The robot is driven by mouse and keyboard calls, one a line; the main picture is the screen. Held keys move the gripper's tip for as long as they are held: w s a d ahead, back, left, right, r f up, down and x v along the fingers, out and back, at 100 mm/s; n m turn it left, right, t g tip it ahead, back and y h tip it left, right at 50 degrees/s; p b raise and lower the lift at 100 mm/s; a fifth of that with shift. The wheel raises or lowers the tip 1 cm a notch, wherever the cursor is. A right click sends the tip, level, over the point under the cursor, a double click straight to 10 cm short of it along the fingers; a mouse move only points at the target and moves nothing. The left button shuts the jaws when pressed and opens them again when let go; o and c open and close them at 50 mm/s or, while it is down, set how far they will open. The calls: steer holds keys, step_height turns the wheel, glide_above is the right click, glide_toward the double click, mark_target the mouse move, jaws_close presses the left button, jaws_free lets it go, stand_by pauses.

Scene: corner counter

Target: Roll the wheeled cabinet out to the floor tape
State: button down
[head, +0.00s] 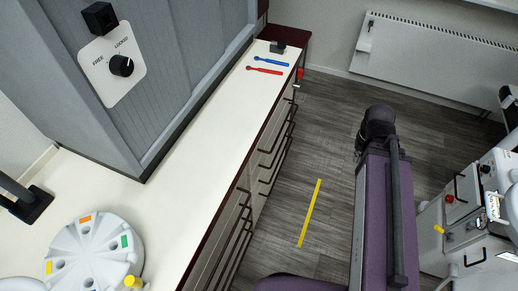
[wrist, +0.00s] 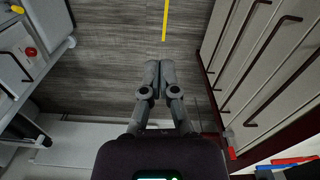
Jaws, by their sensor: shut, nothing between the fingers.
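A row of pale cabinet fronts with dark red bar handles (head: 262,172) runs under the white counter. In the wrist view these fronts (wrist: 262,62) are at the right. No wheels show, so I cannot tell which unit is the wheeled cabinet. The yellow floor tape (head: 309,213) is a straight strip on the grey floor, apart from the fronts; its end also shows at the top of the wrist view (wrist: 165,20). My gripper (wrist: 159,68) is shut and empty above the floor, left of the fronts and touching no handle. In the head view my arm mostly hides it.
A blue tool (head: 271,61) and a red tool (head: 264,71) lie on the counter (head: 215,140). A round white holder (head: 95,250) stands at its near end. A white machine (head: 475,215) stands at the right, a radiator (head: 430,60) at the back. Floor around the tape is clear.

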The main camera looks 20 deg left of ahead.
stand_by(0.3)
steer(key=c, duration=0.7)
jaws_free()
steer(key=m+t+y+b, duration=0.1)
steer(key=t+y+b, duration=0.1)
steer(key=y+b, duration=1.8)
glide_toward(284, 124)
steer(key=d+r+h+b, duration=0.4)
steer(key=shift+s+a, duration=0.2)
steer(key=shift+s, duration=0.05)
steer(key=shift+f+b+x, duration=0.2)
steer(key=shift+b+x, duration=1)
steer(key=shift+x, duration=5.65)
